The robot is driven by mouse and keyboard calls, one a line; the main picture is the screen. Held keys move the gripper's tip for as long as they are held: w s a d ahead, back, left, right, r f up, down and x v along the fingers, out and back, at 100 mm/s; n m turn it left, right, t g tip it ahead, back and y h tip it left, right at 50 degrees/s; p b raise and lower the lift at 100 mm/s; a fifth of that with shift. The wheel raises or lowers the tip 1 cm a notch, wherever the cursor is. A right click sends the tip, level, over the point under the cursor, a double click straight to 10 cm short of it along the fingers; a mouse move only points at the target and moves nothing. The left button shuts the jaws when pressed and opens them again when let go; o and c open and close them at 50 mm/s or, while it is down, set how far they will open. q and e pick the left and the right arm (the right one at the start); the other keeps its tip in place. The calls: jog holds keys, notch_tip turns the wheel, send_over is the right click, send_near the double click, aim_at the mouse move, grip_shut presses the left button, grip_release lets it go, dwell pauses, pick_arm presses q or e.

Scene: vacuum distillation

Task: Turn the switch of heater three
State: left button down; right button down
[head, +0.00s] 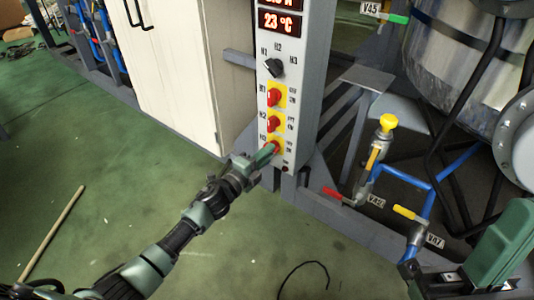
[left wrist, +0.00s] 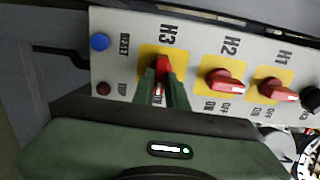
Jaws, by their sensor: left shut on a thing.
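The red H3 switch (left wrist: 163,65) sits on a yellow plate on the grey control panel (left wrist: 125,25). In the left wrist view its visible red part lies between the two green fingers of my left gripper (left wrist: 163,90), which is shut on it. The fingers hide part of the knob and its ON/OFF marks. In the head view my left gripper (head: 268,153) reaches the lowest of the three red switches. The H2 switch (left wrist: 225,83) and H1 switch (left wrist: 276,90) are free, their handles pointing to the right in the wrist view. My right gripper's fingers do not show.
A blue RESET button (left wrist: 100,42) and a dark red button (left wrist: 103,88) sit beside H3. A black selector knob (head: 273,68) is higher on the panel. Valves with a yellow knob (head: 388,123) and a red handle (head: 338,194) stand to the right. Green floor lies open at left.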

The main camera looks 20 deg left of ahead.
pick_arm(q)
jog(key=shift+f, duration=0.1)
jog(key=c, duration=1.4)
grip_release()
jog(key=shift+c, duration=0.2)
jog(key=shift+s, duration=0.1)
jog(key=p+v, duration=0.2)
jog(key=v, duration=0.5)
jog(key=shift+s, duration=0.3)
jog(key=shift+a, duration=0.1)
